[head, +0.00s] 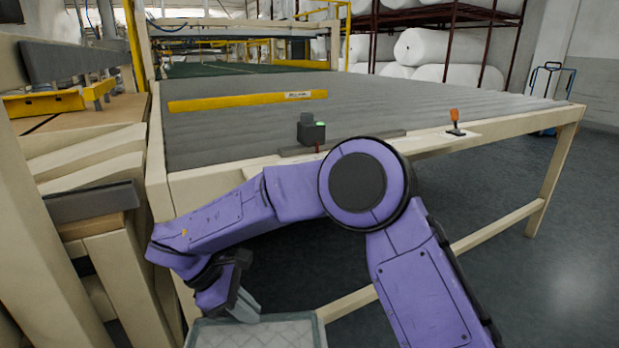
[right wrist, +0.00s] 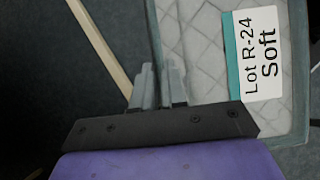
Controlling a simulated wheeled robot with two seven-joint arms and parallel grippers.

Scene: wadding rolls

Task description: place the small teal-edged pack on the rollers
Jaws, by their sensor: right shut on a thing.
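The small pack (head: 270,333) is pale grey, quilted and teal-edged, low at the bottom of the head view and partly cut off. In the right wrist view the pack (right wrist: 195,60) shows a teal strip and a white label reading "Lot R-24 Soft". My right gripper (head: 245,311) is shut on the pack's edge and holds it in front of the roller table, below its top. The fingers (right wrist: 160,85) show in the right wrist view at the pack's left edge. The grey rollers (head: 370,106) lie across the table top. My left gripper is out of view.
A yellow bar (head: 248,101) lies across the rollers. A cream frame (head: 100,225) stands close on the left. White rolls (head: 445,47) sit on a rack behind.

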